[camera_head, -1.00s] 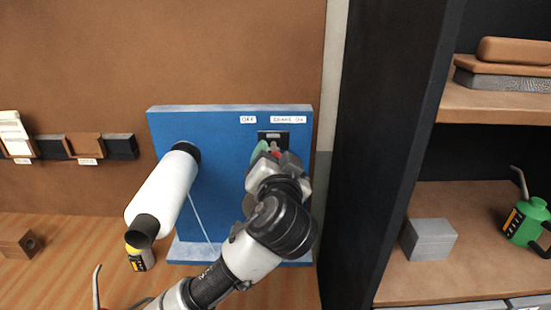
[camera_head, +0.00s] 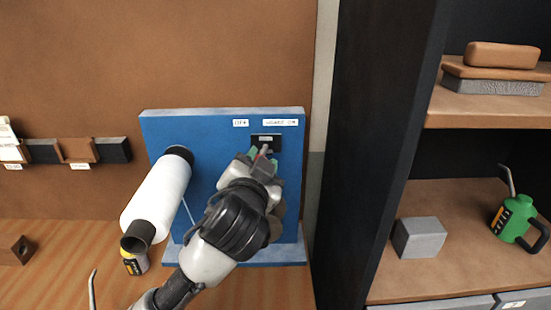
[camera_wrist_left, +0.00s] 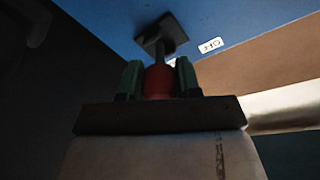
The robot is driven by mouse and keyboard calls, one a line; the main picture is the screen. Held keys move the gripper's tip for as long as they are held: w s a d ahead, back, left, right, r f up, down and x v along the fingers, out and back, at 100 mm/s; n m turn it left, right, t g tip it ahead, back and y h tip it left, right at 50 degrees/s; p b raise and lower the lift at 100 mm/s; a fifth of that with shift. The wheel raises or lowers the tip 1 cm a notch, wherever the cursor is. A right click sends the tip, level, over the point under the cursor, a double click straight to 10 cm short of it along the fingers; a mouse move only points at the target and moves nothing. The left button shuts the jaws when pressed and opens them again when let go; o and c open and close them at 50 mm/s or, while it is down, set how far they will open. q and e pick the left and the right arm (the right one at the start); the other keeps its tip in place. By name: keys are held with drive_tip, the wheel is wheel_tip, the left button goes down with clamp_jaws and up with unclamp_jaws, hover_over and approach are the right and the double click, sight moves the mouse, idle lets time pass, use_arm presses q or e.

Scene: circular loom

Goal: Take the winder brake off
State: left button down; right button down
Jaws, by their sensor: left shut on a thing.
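The winder is a blue panel (camera_head: 215,135) with a black brake plate (camera_head: 267,137) near its top right. An OFF label (camera_head: 240,123) and a brake-on label (camera_head: 280,122) sit above the plate. My left gripper (camera_head: 260,158) is at the plate. In the left wrist view its green-padded fingers (camera_wrist_left: 158,76) are shut on the red brake knob (camera_wrist_left: 159,84), one on each side. The knob's stem meets the dark plate (camera_wrist_left: 162,35), and the OFF label (camera_wrist_left: 210,45) shows to the right. My wrist hides much of the knob in the head view. My right gripper is not in view.
A white yarn bobbin (camera_head: 157,200) sticks out from the panel left of my arm, with a thread hanging from it. A small can (camera_head: 134,263) stands below it. A dark shelf upright (camera_head: 365,150) rises close on the right.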

use_arm(q)
drive_tip(key=shift+w+a+m+h+p, duration=0.1)
drive_tip(key=shift+a+m+h+p, duration=0.4)
drive_tip(key=shift+m+h, duration=0.5)
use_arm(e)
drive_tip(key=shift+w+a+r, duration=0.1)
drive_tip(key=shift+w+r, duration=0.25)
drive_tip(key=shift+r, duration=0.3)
use_arm(q)
drive_tip(key=c, duration=0.8)
unclamp_jaws()
drive_tip(key=shift+s, duration=0.45)
drive_tip(key=p+v, duration=0.2)
drive_tip(key=v, duration=0.8)
drive_tip(key=shift+a+r, duration=0.1)
drive_tip(key=shift+a, duration=0.1)
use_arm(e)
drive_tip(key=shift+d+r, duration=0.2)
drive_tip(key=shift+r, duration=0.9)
